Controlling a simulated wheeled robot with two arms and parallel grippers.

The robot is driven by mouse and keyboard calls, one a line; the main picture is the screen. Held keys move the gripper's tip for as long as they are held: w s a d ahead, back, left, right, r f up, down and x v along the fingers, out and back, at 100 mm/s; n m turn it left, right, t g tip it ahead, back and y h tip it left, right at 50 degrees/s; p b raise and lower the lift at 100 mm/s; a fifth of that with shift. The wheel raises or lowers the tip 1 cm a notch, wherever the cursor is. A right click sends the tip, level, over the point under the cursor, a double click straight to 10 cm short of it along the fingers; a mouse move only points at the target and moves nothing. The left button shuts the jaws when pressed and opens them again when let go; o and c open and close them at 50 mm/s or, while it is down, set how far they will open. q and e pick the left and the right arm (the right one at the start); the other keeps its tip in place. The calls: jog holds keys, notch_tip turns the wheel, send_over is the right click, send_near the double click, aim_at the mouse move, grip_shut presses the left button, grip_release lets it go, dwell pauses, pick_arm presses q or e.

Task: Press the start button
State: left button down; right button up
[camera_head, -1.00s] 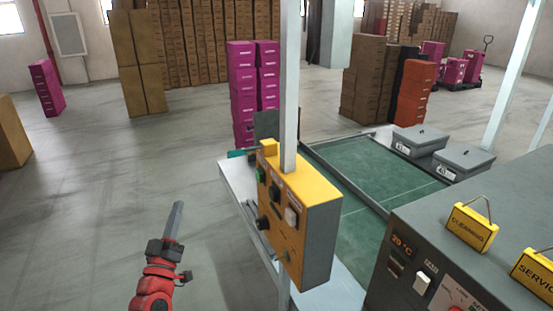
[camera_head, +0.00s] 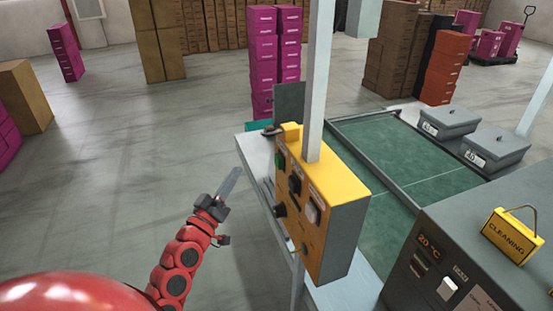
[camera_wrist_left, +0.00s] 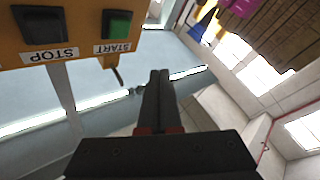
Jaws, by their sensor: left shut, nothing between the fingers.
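The yellow control box (camera_head: 325,185) is mounted on a white post beside the line. Its green start button (camera_head: 280,160) is at the upper left of its front face. In the left wrist view the green button (camera_wrist_left: 116,24) sits above a START label, beside a black STOP button (camera_wrist_left: 43,22); the picture is upside down there. My left gripper (camera_head: 231,182) is shut and empty, to the left of the box and apart from it. Its closed fingers (camera_wrist_left: 158,85) also show in the left wrist view, below and right of the green button. My right gripper is not in view.
A green conveyor bed (camera_head: 405,170) lies behind the box. A grey machine (camera_head: 480,245) with a yellow CLEANING sign (camera_head: 512,236) stands at the right. Two grey lidded boxes (camera_head: 448,121) rest beside the conveyor. The floor at the left is open.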

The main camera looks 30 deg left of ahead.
aim_at(279, 161)
pick_arm(q)
jog(key=w+d+p, duration=0.4)
jog(key=w+d, duration=0.1)
jog(key=shift+w, duration=0.3)
jog(key=shift+r, duration=0.1)
dwell(1.9)
jog(key=shift+w+d+p, duration=0.25)
jog(key=shift+w+p, duration=0.05)
jog(key=shift+w, duration=0.05)
